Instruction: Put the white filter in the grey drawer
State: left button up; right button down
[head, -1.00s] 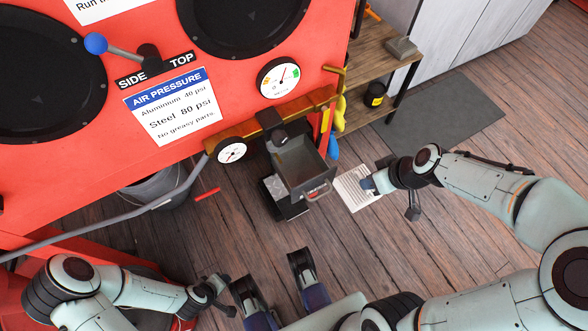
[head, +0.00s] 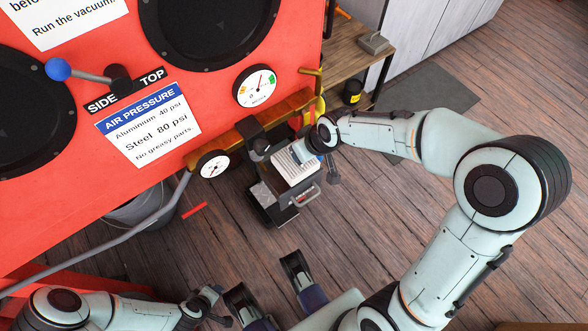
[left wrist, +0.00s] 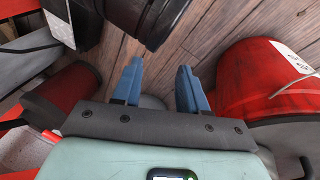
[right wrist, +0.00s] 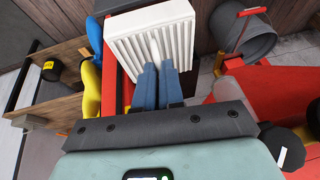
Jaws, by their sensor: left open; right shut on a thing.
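The white pleated filter (head: 293,168) is held by my right gripper (head: 305,156), whose fingers are shut on its edge. In the right wrist view the filter (right wrist: 150,38) stands out past the closed blue fingertips (right wrist: 158,72). The grey drawer (head: 308,194) is pulled open, its handle facing out. In the head view the filter overlaps the drawer's opening and hides most of its inside. I cannot tell whether the filter is above the rim or partly inside. My left gripper (head: 213,298) is low at the left, away from both; its fingers (left wrist: 158,85) are apart and empty.
The red blast cabinet (head: 215,105) with gauges and a brown rail (head: 235,140) stands close behind the drawer. A wooden shelf (head: 352,60) is at the back right, with yellow and blue items near it. Wood floor lies open to the right and in front.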

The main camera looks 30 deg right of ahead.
aim_at(295, 171)
jog(key=shift+w+a, duration=0.2)
jog(key=shift+w, duration=0.3)
jog(key=shift+w+a, duration=0.2)
jog(key=shift+w, duration=0.3)
notch_tip(295, 171, down, 4)
jog(key=shift+r+b, duration=0.25)
jog(key=shift+b, duration=0.4)
notch_tip(295, 171, down, 4)
jog(key=shift+r+b, duration=0.15)
jog(key=shift+b, duration=0.45)
notch_tip(295, 171, down, 5)
jog(key=shift+b, duration=0.8)
pick_arm(q)
jog(key=s+a+f+g, duration=0.1)
jog(key=s+a+f, duration=0.1)
jog(key=f, duration=0.4)
jog(key=shift+s+f, duration=0.15)
jog(key=shift+s, duration=0.5)
pick_arm(e)
jog(key=shift+r, duration=0.1)
pick_arm(q)
jog(key=shift+s+f+n+g, duration=0.1)
jog(key=shift+s+n+g, duration=0.05)
jog(key=shift+n+g, duration=0.15)
pick_arm(e)
jog(key=c, duration=1.7)
grip_release()
jog(key=shift+f, duration=0.2)
jog(key=o, duration=0.4)
jog(key=shift+o, duration=0.2)
